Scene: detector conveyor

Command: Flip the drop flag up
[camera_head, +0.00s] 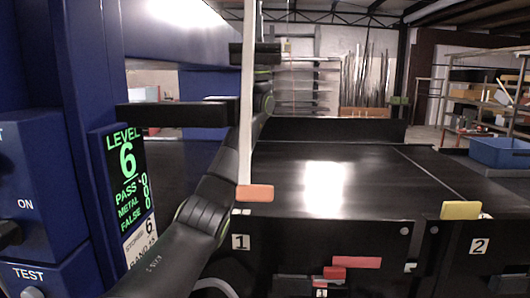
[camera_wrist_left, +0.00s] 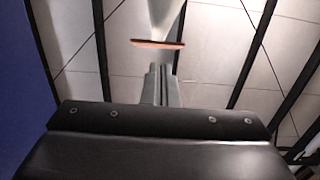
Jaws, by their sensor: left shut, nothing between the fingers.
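A pale upright rod with an orange paddle (camera_head: 255,193) at its lower end hangs down in the middle of the head view. The orange paddle also shows edge-on in the left wrist view (camera_wrist_left: 158,43), beyond the fingers. Which of the coloured paddles is the drop flag, I cannot tell. My left gripper (camera_wrist_left: 160,70) is shut and empty, with a gap in the picture between its fingertips and the orange paddle. In the head view its dark body (camera_head: 268,54) is up behind the rod, which partly covers it. My right gripper is out of view.
A black conveyor (camera_head: 285,175) runs across the middle. A blue detector housing with a green display (camera_head: 125,180) stands at left. A blue bin (camera_head: 500,152) is at right.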

